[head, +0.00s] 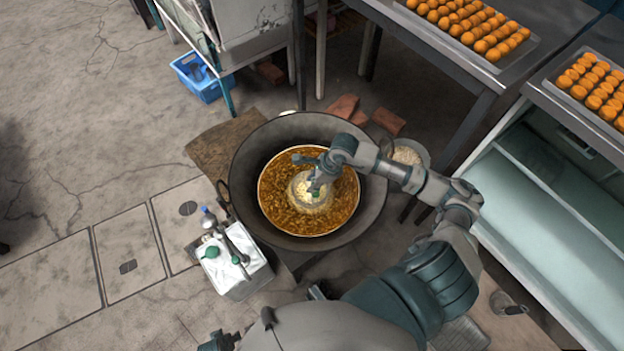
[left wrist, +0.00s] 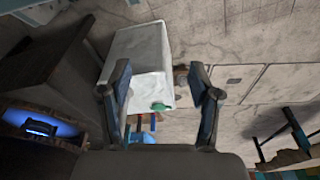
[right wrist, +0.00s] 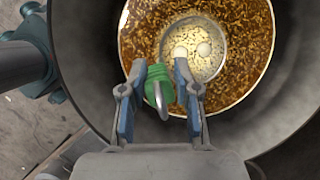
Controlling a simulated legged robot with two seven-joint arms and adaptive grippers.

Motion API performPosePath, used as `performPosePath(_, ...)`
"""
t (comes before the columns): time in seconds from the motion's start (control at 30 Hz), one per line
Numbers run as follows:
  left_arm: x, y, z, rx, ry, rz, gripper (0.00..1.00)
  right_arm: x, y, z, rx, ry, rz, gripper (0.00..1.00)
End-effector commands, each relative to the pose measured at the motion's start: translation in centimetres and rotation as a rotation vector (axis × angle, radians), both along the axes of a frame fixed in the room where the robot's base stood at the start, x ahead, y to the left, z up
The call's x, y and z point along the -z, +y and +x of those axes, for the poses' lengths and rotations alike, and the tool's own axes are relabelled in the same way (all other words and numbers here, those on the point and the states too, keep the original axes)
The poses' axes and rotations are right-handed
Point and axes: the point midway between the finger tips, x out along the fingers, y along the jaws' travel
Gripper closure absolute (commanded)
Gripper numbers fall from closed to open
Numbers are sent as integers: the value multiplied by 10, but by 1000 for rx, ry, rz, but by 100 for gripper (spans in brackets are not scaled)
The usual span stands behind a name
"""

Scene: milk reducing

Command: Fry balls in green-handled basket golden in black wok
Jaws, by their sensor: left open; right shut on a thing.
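The black wok (head: 250,160) stands in the middle of the head view, filled with bubbling golden-brown oil (head: 285,217). A round basket (head: 299,186) with pale cream balls sits in the oil; the right wrist view shows it too (right wrist: 212,68). Its green handle (right wrist: 160,80) is between the fingers of my right gripper (right wrist: 160,68), which is shut on it above the wok. In the head view my right gripper (head: 318,182) partly covers the basket. My left gripper (left wrist: 160,70) is open and empty, pointing towards a white box (left wrist: 137,55).
The white-topped box (head: 232,268) left of the wok carries a bottle (head: 208,218) and green-ended tools. Trays of orange balls (head: 465,25) lie on tables at the upper right. A bowl (head: 408,153) stands right of the wok. A blue crate (head: 200,78) is on the floor.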

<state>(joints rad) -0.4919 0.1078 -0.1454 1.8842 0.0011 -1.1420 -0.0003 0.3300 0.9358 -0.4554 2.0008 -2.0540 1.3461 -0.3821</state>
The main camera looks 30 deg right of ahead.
Motion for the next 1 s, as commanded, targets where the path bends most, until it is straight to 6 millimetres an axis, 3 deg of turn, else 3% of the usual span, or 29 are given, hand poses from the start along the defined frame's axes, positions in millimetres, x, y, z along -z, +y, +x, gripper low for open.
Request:
performPosePath(0.6, -72, 1, 4, -7, -21, -1, 37, 36, 0, 0, 0, -1, 0, 100)
performPosePath(1.0, -85, 2, 3, -8, -24, -2, 37, 40, 0, 1, 0, -2, 0, 100)
